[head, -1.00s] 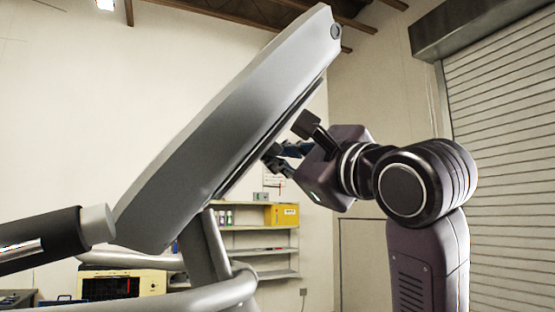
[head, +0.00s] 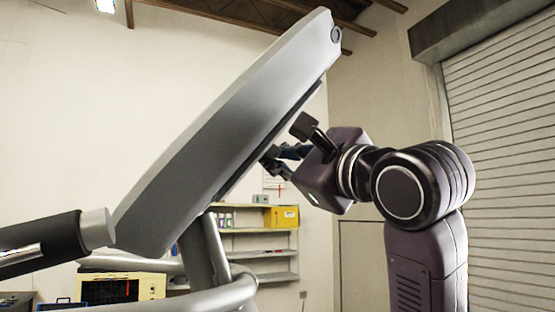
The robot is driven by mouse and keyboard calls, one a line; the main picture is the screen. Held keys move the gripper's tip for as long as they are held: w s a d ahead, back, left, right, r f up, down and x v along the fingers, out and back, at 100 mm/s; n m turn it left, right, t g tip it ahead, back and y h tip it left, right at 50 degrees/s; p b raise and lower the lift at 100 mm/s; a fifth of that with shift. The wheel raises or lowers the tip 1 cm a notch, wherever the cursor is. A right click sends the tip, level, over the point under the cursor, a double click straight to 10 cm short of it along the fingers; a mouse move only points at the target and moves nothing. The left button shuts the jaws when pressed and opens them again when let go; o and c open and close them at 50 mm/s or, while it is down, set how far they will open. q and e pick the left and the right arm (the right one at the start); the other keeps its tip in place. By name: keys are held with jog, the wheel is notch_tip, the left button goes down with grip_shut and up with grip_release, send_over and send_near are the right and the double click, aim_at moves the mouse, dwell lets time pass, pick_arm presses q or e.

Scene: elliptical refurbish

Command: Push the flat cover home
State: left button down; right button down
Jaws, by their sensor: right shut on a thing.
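The large grey console (head: 215,140) of the elliptical rises tilted across the middle, seen from its side and back. A thin dark edge (head: 243,163) runs along its right face. My right gripper (head: 287,141) comes from the right, with its fingertips at or close against that face. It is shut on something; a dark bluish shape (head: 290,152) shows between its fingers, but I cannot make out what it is. I cannot pick out the flat cover with certainty, as the console's front face is turned away. My left gripper is out of view.
A black handle (head: 40,238) with a grey end reaches in at the left. Grey tubes (head: 205,262) support the console below. Behind are shelves with a yellow box (head: 283,216), a yellow-framed unit (head: 120,288) and a roller shutter (head: 505,150). The space above my right arm is clear.

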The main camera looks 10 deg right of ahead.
jog(key=shift+a+r, duration=0.45)
jog(key=shift+r, duration=0.05)
dwell(0.7)
jog(key=c, duration=1.9)
grip_release()
jog(key=shift+s, duration=0.1)
jog(key=v, duration=1.2)
jog(key=shift+f, duration=0.2)
